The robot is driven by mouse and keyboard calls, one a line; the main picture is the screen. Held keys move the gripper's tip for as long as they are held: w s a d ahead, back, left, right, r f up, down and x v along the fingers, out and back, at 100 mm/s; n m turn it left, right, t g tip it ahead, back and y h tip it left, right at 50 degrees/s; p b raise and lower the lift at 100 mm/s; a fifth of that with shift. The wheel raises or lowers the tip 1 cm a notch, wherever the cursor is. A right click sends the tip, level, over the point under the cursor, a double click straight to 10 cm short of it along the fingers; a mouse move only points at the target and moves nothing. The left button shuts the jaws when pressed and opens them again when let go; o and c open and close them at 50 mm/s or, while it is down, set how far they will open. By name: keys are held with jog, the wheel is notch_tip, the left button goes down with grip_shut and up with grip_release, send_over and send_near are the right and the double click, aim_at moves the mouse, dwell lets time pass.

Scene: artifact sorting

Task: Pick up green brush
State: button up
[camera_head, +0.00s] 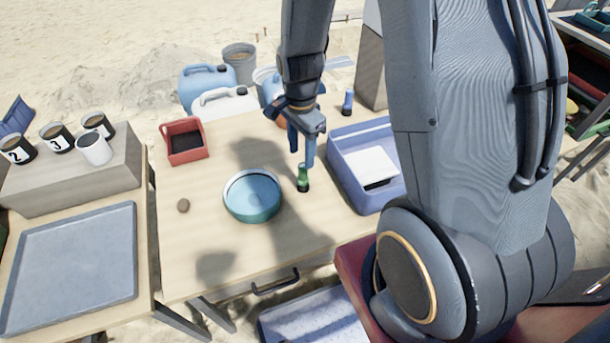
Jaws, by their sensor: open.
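The green brush (303,177) stands upright on the wooden table, between the round teal bowl and the blue-grey bin. It looks like a short green cylinder with a dark lower end. My gripper (302,158) points down just above and around the top of the brush. Its blue fingers are open. One finger partly hides the other, so I cannot tell whether they touch the brush.
A teal bowl (253,204) is left of the brush, and a blue-grey bin (347,187) is close on its right. A red box (185,158), a small stone (183,205) and a blue brush-like item (348,103) are on the table (180,260). The front left is clear.

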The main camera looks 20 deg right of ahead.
aim_at(302, 165)
jog(key=shift+f, duration=0.45)
notch_tip(302, 165, down, 2)
jog(key=shift+a+f, duration=0.1)
jog(key=shift+s+f+p, duration=0.15)
jog(key=shift+f+p, duration=0.95)
jog(key=shift+f, duration=1.45)
jog(key=shift+s, duration=0.1)
grip_shut()
jog(key=shift+r, duration=0.15)
